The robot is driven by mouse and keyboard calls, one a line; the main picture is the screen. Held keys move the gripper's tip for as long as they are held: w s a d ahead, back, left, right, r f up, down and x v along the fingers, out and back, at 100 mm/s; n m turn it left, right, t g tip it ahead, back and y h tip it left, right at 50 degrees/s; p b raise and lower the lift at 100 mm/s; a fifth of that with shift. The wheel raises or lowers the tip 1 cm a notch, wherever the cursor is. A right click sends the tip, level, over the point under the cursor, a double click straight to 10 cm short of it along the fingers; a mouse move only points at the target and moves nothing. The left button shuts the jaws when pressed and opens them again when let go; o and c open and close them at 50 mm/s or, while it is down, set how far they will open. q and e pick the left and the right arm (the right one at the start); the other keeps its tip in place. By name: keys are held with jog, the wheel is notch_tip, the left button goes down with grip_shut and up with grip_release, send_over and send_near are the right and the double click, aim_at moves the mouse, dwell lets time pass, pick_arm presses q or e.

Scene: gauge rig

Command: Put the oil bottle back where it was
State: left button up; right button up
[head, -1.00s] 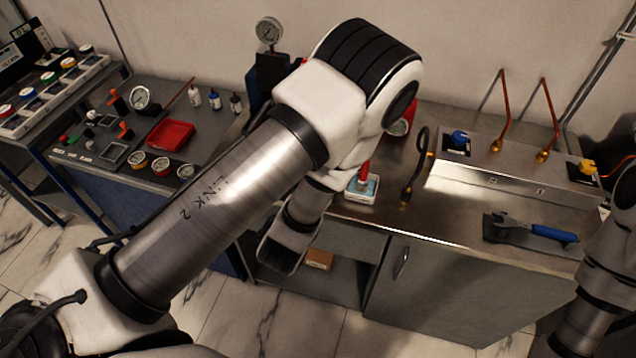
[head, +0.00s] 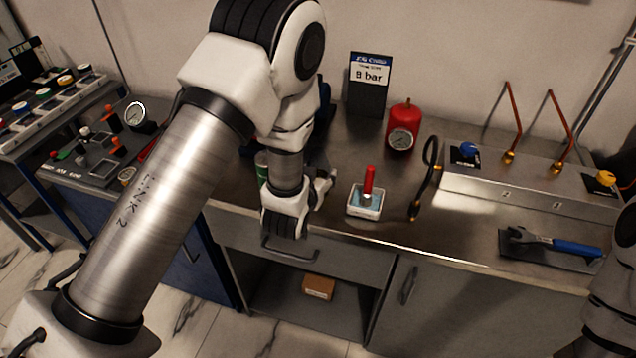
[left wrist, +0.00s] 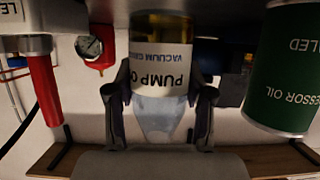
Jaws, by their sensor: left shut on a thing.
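My left gripper (head: 323,188) is over the front of the steel bench, and its arm covers part of the bench. In the left wrist view, which appears upside down, its two fingers (left wrist: 161,85) are shut on the oil bottle (left wrist: 160,72). The bottle is clear, holds yellowish oil and has a white "PUMP O…" label. It looks about upright. I cannot tell if its base touches the bench. In the head view the bottle is hidden by the arm and gripper. My right gripper is out of view.
A green compressor oil can (left wrist: 284,65) stands close beside the bottle; part of it (head: 262,168) shows behind my arm. A red tank (head: 403,122) with a gauge stands behind, near an "8 bar" sign (head: 370,80).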

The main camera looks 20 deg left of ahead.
pick_arm(q)
jog(key=shift+f, duration=0.8)
jog(key=shift+w+r, duration=0.1)
jog(key=shift+w, duration=0.05)
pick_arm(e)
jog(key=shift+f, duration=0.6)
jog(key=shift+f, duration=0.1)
pick_arm(q)
jog(key=o, duration=1.3)
jog(key=shift+c, duration=0.2)
